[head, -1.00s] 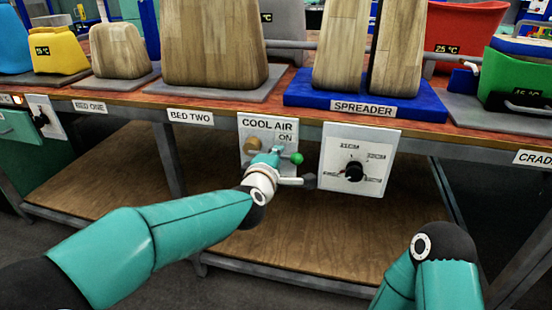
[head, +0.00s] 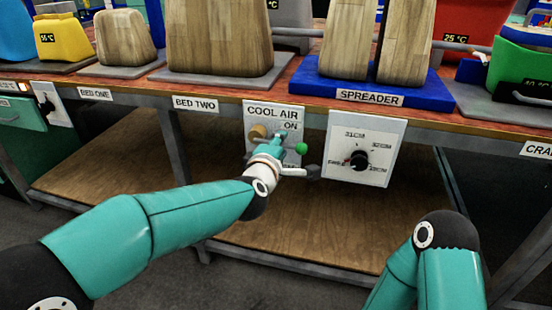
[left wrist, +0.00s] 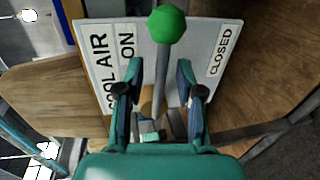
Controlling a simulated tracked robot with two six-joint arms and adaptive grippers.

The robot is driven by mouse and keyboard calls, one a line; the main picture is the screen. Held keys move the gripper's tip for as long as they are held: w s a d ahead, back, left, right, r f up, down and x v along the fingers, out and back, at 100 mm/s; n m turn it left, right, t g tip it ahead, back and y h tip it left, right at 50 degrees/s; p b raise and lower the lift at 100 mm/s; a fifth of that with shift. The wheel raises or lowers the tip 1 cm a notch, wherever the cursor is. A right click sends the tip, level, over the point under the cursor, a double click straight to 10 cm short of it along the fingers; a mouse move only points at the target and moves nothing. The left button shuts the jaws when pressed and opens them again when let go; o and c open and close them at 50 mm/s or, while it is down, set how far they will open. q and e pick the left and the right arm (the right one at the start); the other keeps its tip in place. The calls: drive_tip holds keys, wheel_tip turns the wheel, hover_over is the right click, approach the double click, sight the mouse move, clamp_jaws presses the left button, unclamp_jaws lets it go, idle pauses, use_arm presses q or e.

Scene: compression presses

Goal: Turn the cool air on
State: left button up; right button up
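The cool air panel (head: 258,112) hangs under the table's front edge, with ON at its top. In the left wrist view the panel (left wrist: 195,42) shows ON at left and CLOSED at right. A lever with a green knob (head: 301,148) points right in the head view, between the two labels. The knob also shows in the left wrist view (left wrist: 166,23). My left gripper (head: 283,139) is at the panel. In the left wrist view its fingers (left wrist: 160,66) stand apart on either side of the lever's shaft, with gaps visible. My right gripper is out of view.
A dial panel (head: 366,135) hangs just right of the cool air panel. Above are the blue spreader base (head: 430,102) and wooden blocks (head: 220,40). A lower wooden shelf (head: 120,165) lies beneath. My right arm's elbow is at bottom right.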

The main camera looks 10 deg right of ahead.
use_arm(q)
drive_tip(key=v, duration=1.1)
